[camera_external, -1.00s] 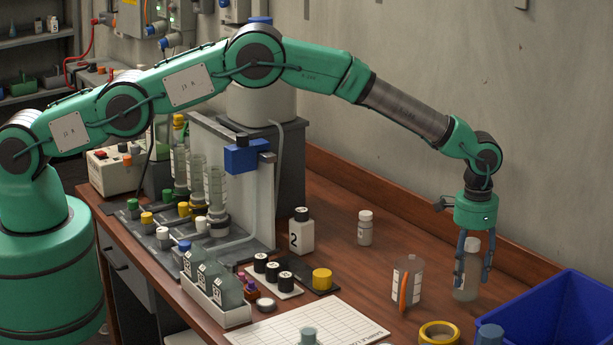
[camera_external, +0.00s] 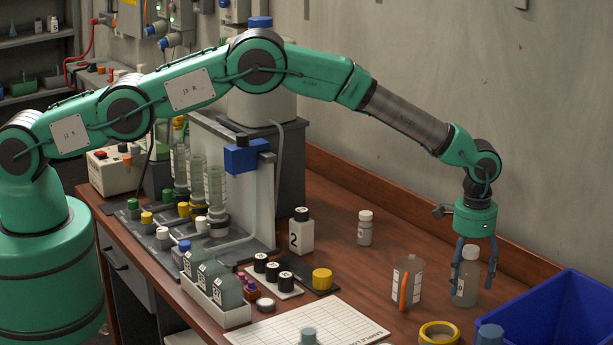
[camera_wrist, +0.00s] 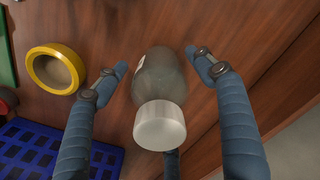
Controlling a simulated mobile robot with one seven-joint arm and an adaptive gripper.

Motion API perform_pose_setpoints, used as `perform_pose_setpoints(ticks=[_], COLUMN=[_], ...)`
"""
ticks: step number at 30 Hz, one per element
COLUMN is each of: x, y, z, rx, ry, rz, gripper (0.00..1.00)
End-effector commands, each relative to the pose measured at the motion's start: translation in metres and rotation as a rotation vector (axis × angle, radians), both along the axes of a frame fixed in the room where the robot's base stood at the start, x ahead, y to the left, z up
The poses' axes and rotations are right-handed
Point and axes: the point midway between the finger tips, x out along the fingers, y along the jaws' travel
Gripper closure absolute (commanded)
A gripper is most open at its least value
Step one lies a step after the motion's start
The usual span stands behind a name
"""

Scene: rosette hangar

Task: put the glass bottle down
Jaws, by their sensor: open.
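The glass bottle (camera_external: 466,283) stands upright on the wooden bench at the right, a grey translucent bottle with a pale cap. It also shows in the wrist view (camera_wrist: 160,85), with its white cap towards the camera. My gripper (camera_external: 472,280) is above and around the bottle's upper part. In the wrist view my gripper (camera_wrist: 160,65) has its blue fingers spread wide, with a gap on both sides of the bottle. The fingers do not touch it there.
A clear beaker with an orange marker (camera_external: 406,284) stands just left of the bottle. A blue crate (camera_external: 572,300) is to the right. A yellow tape roll (camera_external: 439,334) lies in front. A small white bottle (camera_external: 365,228) stands behind. Bare bench lies behind the beaker.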

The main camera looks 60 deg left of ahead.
Motion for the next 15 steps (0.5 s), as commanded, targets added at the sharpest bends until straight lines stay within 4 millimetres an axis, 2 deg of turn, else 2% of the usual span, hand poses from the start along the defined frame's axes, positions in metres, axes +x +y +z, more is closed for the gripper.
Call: perform_pose_setpoints(ticks=[8, 15], x=[0.001, 0.001], y=[0.000, -0.001], z=[0.010, 0.039], rx=[-0.001, -0.002], ry=[-0.002, -0.002], rz=[0.000, 0.000], gripper=[0.31, 0.31])
